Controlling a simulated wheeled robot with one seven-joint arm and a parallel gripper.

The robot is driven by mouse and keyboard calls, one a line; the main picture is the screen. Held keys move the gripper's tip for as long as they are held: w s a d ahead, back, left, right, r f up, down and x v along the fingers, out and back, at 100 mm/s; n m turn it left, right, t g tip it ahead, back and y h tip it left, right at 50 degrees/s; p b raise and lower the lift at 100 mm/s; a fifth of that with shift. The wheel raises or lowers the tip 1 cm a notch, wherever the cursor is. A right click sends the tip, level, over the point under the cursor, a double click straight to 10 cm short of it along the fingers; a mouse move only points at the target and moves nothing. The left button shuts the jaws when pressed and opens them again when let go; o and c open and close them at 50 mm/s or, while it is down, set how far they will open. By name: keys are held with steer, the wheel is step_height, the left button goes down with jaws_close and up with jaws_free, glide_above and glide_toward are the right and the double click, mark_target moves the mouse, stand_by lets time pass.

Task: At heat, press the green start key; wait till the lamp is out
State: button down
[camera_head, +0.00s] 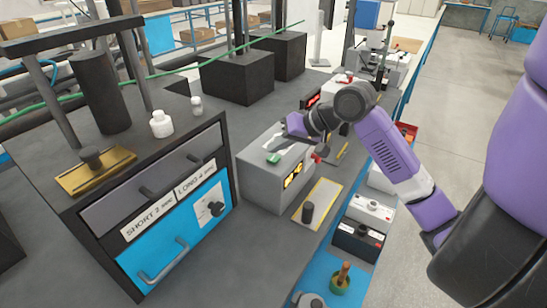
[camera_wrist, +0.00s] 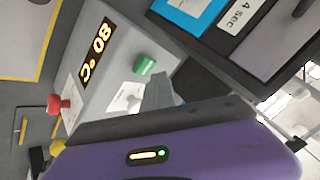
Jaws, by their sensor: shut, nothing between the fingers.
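The green start key (camera_head: 273,158) sits on top of a grey heat box (camera_head: 262,184). In the wrist view the green key (camera_wrist: 144,65) sticks up from the box top, just beyond my fingertips. The box's amber display (camera_wrist: 97,50) reads about 80 °C, turned in the picture. My gripper (camera_head: 284,142) is shut and empty, over the box top close behind the green key. In the wrist view its fingertips (camera_wrist: 158,90) look slightly apart from the key; contact cannot be told. I cannot pick out a lit lamp.
A yellow-edged plate (camera_head: 318,204) with a black knob lies in front. The blue-drawer cabinet (camera_head: 185,235) stands at left, with white bottles on top.

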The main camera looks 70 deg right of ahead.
mark_target(277, 158)
steer(key=shift+f, duration=0.1)
stand_by(0.7)
steer(key=shift+f+b, duration=0.3)
steer(key=shift+b, duration=0.1)
steer(key=shift+f+b, duration=0.4)
steer(key=shift+f, duration=0.05)
stand_by(0.6)
steer(key=shift+r, duration=0.15)
steer(key=shift+r+p, duration=0.65)
steer(key=shift+r, duration=0.05)
steer(key=shift+r+p, duration=2.05)
steer(key=shift+r, duration=0.5)
